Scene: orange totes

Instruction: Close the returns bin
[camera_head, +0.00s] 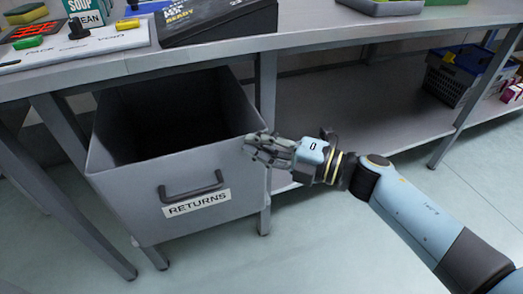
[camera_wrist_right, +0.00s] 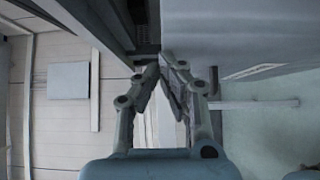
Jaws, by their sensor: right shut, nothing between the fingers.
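The returns bin (camera_head: 150,222) is a grey drawer-like box under the workbench in the head view. It is pulled out, with its dark inside showing from above. Its front has a dark bar handle (camera_head: 191,187) and a white label reading RETURNS (camera_head: 197,204). My right gripper (camera_head: 256,150) is shut and empty at the bin's right front corner, beside the handle. In the right wrist view its fingertips (camera_wrist_right: 164,66) meet close to a grey surface; whether they touch it I cannot tell. My left gripper is not in view.
The grey workbench (camera_head: 330,22) runs above the bin, with several items on top. A lower shelf (camera_head: 350,115) lies to the right, with a dark blue crate (camera_head: 455,82) on it. Bench legs (camera_head: 265,85) stand close to the bin. The floor in front is clear.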

